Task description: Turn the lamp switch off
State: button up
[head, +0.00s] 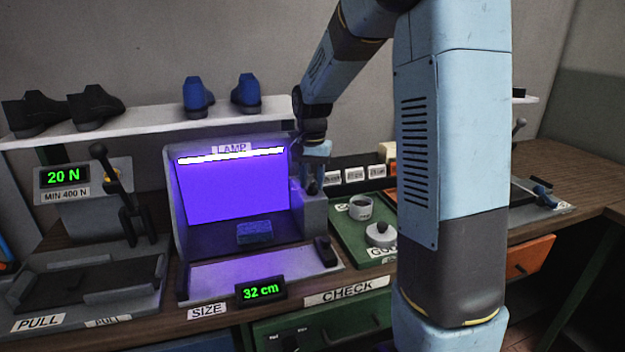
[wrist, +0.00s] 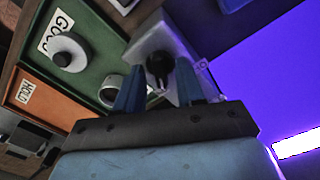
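The lamp (head: 230,154) is a bright strip at the top of the booth, lit, with purple light filling the booth; its glow also shows at the right of the wrist view (wrist: 297,144). The switch (wrist: 158,68) is a black knob on a pale block (wrist: 180,42), which stands at the booth's right side in the head view (head: 314,215). My gripper (head: 313,186) is at that block. In the wrist view, its two blue fingers (wrist: 157,75) are apart, with the knob between them in the picture. I cannot tell whether they touch it. In the head view the knob is hidden.
A green tray (head: 350,234) with a cup (head: 360,208) and a round weight-like piece (head: 380,233) lies right of the block. A blue block (head: 254,232) sits inside the booth. A shelf (head: 150,119) with shoes runs above. My arm covers part of the bench's right.

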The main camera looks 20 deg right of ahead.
grip_shut()
jog(key=shift+n, duration=0.4)
jog(key=n, duration=0.5)
jog(key=shift+n, duration=0.3)
jog(key=n, duration=0.5)
jog(key=shift+n, duration=0.4)
jog(key=shift+o, duration=0.3)
grip_release()
